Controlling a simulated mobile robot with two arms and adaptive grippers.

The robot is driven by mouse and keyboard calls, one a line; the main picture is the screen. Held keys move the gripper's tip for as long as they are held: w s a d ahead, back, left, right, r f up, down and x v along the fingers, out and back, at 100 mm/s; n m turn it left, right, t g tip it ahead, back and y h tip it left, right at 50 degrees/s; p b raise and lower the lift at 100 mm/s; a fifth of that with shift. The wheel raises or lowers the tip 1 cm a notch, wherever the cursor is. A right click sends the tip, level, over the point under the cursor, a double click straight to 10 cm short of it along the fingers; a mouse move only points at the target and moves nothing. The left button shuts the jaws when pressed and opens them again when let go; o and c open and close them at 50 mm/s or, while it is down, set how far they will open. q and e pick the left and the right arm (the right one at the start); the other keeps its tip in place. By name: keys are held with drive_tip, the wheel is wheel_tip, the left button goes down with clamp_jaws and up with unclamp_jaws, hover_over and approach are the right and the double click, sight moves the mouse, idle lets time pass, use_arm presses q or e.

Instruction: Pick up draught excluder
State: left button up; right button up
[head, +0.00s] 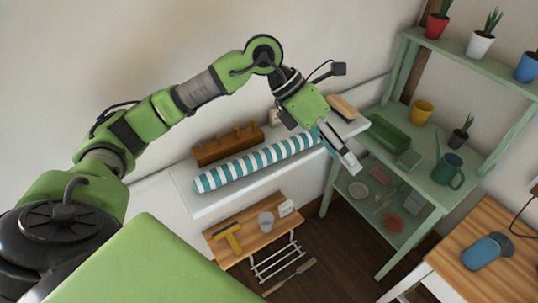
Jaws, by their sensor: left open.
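The draught excluder (255,164) is a long roll with teal and white stripes. It lies along a white wall shelf (205,203), slanting up to the right. My left gripper (345,154) is over the shelf's right part, at the excluder's right end, with its fingers pointing down to the right. It is open. The gripper hides part of that end, and I cannot tell whether it touches the roll. My right gripper is out of view.
A wooden peg rack (227,145) stands behind the excluder, and a brush (343,106) lies at the shelf's right end. A green shelving unit (446,196) with pots and a watering can (448,170) is close on the right. A small wooden shelf (252,240) hangs below.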

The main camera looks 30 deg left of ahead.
use_arm(q)
drive_tip(key=w+a+n+y, duration=0.1)
drive_tip(key=a+y, duration=0.4)
drive_tip(key=a, duration=0.7)
drive_tip(key=n+y, duration=0.1)
drive_tip(key=y, duration=0.2)
approach(269, 149)
wheel_tip(269, 149, down, 4)
drive_tip(key=shift+w+a+r+p, duration=0.1)
drive_tip(key=shift+w+p, duration=0.05)
drive_tip(key=shift+p, duration=0.4)
drive_tip(key=shift+w+f, duration=0.1)
drive_tip(key=shift+f, duration=0.5)
drive_tip(key=f, duration=0.1)
drive_tip(key=f+p, duration=0.2)
drive_tip(key=f, duration=0.1)
drive_tip(key=shift+w+d, duration=0.2)
drive_tip(key=shift+w, duration=0.2)
drive_tip(key=shift+w+f, duration=0.1)
drive_tip(key=shift+f, duration=0.5)
drive_tip(key=shift+r, duration=0.1)
drive_tip(key=c, duration=1.5)
